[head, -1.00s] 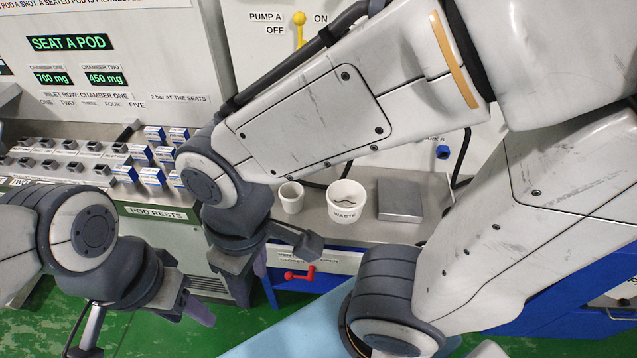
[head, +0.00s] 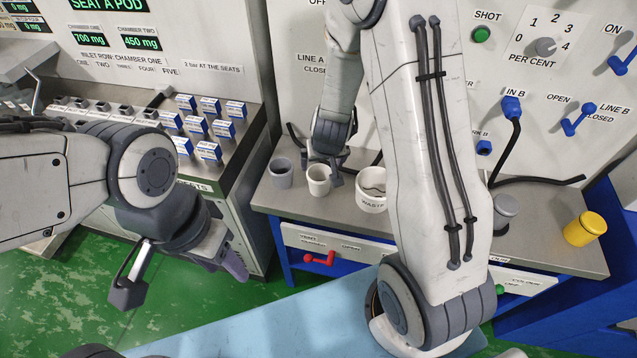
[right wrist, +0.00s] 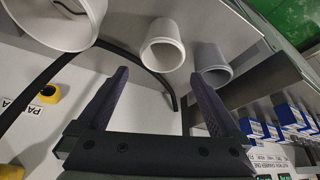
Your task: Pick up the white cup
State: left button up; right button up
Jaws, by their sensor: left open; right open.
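The small white cup (head: 319,182) stands upright on the metal counter, between a grey cup (head: 281,174) and the larger white waste cup (head: 372,190). My right gripper (head: 321,166) is open at the white cup, its fingers near the rim; contact cannot be told. In the right wrist view the white cup (right wrist: 162,50) shows between and beyond the open fingertips (right wrist: 160,76), with nothing held. The waste cup (right wrist: 62,22) is at left there and the grey cup (right wrist: 210,66) at right. My left gripper (head: 184,277) is open and empty, over the floor.
Blue-and-white boxes (head: 205,128) stand on the rack at left. A grey-lidded jar (head: 505,212) and a yellow container (head: 585,229) stand on the counter at right. My right arm hides part of the counter.

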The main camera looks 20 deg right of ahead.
jog(key=x, duration=0.3)
jog(key=b, duration=0.1)
send_over(318, 178)
jog(key=s, duration=0.2)
jog(key=f, duration=0.4)
jog(key=shift+s+a+f, duration=0.2)
jog(key=shift+f, duration=0.1)
jog(key=c, duration=1.2)
jog(key=shift+r, duration=0.1)
